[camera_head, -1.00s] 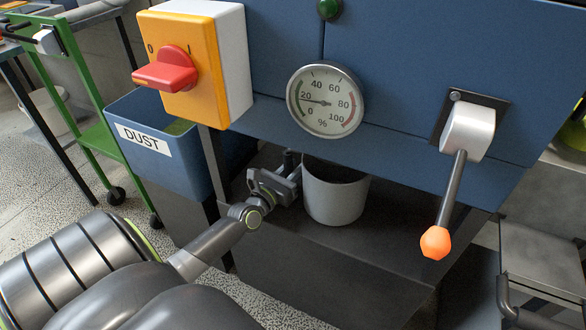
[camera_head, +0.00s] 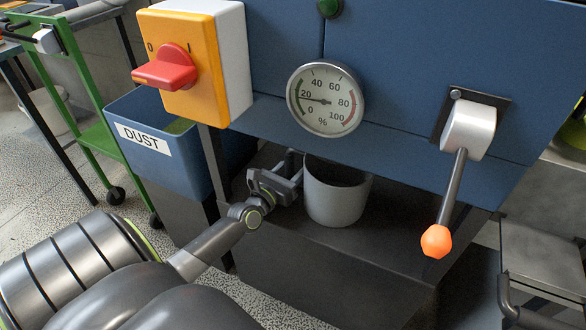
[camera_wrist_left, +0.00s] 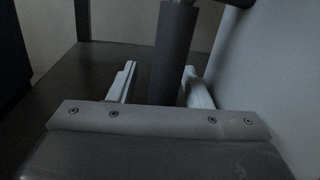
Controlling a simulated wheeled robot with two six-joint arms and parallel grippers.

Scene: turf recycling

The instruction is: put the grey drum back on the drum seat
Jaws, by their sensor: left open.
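The grey drum (camera_head: 336,203) stands upright on the dark shelf (camera_head: 385,240) under the blue machine, its open top partly beneath the machine's lower edge. My left gripper (camera_head: 293,172) is open at the drum's left side. In the left wrist view, a dark upright bar (camera_wrist_left: 174,50), which looks like the drum's handle, stands between the two fingers (camera_wrist_left: 160,85). The pale drum wall (camera_wrist_left: 268,75) fills the right of that view. I cannot tell whether the fingers touch the bar. I cannot make out a distinct drum seat. My right gripper is not in view.
A blue DUST bin (camera_head: 155,165) hangs left of my arm. Above are a yellow switch box with red knob (camera_head: 165,75), a dial gauge (camera_head: 325,98) and a lever with orange tip (camera_head: 437,241). The shelf right of the drum is clear.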

